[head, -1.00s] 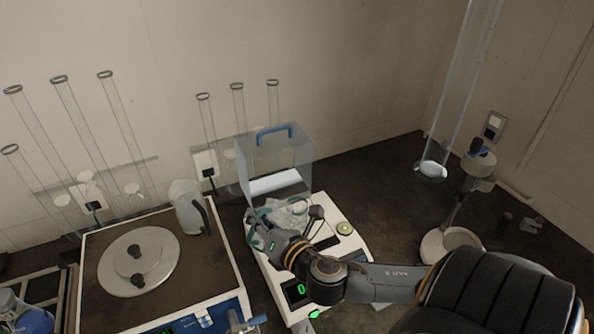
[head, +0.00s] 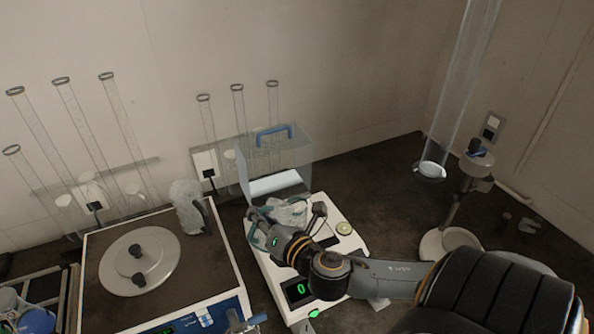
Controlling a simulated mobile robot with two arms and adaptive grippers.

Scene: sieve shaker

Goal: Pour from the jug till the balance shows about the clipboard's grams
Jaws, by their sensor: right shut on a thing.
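My right gripper (head: 288,217) is shut on a pale, see-through vessel (head: 291,211), which looks like the jug. It is held over the white balance (head: 348,246), near the pan, which the gripper and vessel mostly hide. I cannot tell how far the vessel is tilted or whether anything is flowing. The balance's green display (head: 300,289) seems to read 0. I cannot make out a clipboard or its number. My left gripper is not in view.
A clear box with a blue handle (head: 274,131) stands behind the balance. A stand (head: 455,225) is at right. Dark bench between balance and stand is mostly clear.

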